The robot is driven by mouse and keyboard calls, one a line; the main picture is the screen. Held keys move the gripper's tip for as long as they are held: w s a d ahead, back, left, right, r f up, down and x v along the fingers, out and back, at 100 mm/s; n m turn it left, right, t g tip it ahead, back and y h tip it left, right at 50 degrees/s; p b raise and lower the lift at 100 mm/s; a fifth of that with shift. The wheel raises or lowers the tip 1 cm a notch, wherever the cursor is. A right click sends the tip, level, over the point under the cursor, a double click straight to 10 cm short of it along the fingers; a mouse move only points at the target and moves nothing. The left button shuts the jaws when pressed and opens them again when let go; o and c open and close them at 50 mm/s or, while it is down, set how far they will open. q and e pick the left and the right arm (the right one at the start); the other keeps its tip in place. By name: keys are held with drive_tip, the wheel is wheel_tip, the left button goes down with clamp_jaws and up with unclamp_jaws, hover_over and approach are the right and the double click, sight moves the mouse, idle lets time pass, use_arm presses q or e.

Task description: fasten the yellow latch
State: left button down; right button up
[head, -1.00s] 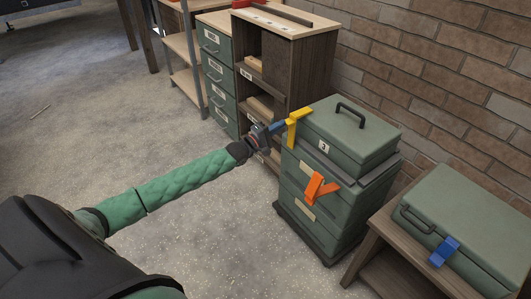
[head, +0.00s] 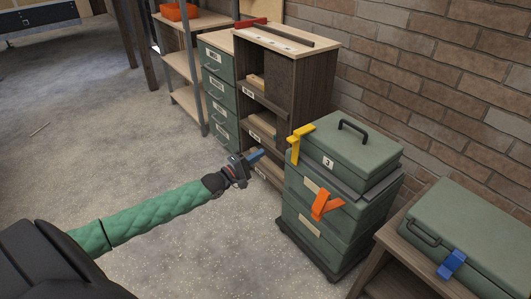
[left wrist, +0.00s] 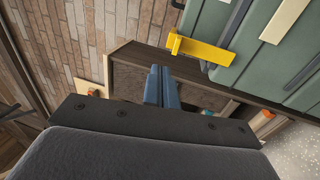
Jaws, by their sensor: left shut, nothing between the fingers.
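The yellow latch (head: 299,141) is on the left edge of the top green case (head: 345,152), which sits on a stack of green boxes. In the left wrist view the yellow latch (left wrist: 200,50) is a bar sticking out from the green case, with a short crosspiece at its outer end. My left gripper (head: 258,154) is shut and empty, left of the latch and a little lower in the head view, apart from it. Its blue fingers (left wrist: 162,84) show together below and left of the latch in the wrist view. My right gripper is not in view.
An orange latch (head: 325,205) is on the box below. A blue latch (head: 451,264) is on another green case (head: 475,235) at the right. A wooden shelf unit (head: 310,75) stands close behind my left gripper.

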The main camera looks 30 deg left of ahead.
use_arm(q)
drive_tip(key=shift+v, duration=0.95)
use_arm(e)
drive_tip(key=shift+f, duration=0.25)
use_arm(q)
drive_tip(key=shift+r, duration=0.25)
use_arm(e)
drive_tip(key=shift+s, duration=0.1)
